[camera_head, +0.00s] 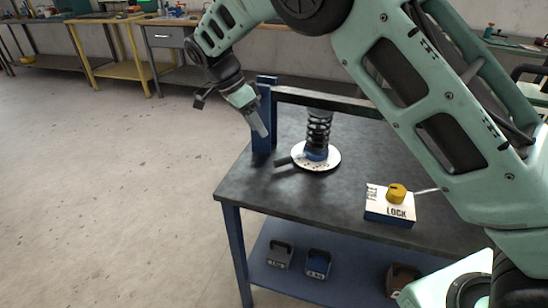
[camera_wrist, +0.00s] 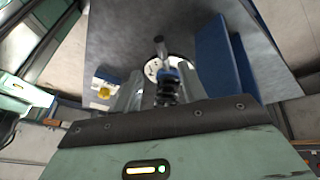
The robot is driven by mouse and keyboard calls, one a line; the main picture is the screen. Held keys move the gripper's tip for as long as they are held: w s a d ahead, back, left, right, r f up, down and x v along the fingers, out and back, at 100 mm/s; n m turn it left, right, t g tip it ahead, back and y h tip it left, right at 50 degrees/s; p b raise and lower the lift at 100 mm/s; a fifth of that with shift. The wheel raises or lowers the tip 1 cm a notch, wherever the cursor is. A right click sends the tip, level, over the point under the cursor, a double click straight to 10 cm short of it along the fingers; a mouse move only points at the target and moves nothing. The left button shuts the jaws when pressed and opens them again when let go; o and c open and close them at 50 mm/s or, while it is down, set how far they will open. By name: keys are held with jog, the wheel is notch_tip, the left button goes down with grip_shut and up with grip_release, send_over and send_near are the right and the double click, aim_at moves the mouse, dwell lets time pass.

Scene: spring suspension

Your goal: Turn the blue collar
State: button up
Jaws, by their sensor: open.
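The blue collar (camera_head: 316,154) sits at the foot of a black coil spring (camera_head: 319,128), over a round white plate (camera_head: 328,164) on the dark bench. A short grey bar handle (camera_head: 284,161) sticks out from the collar to the left. My gripper (camera_head: 262,128) is in the air left of the spring, beside the blue post, apart from the collar. In the wrist view its two fingers (camera_wrist: 163,88) stand apart, open and empty. The collar (camera_wrist: 172,73), its handle (camera_wrist: 160,46) and the spring (camera_wrist: 166,96) show between and beyond them.
A blue post (camera_head: 264,112) and dark crossbar (camera_head: 335,101) frame the spring closely. A box marked LOCK (camera_head: 388,207) with a yellow knob (camera_head: 397,192) stands at the bench's front right. Floor at left is clear.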

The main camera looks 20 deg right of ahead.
jog(key=x, duration=1.1)
jog(key=shift+d+f, duration=0.15)
jog(key=shift+f, duration=0.1)
grip_shut()
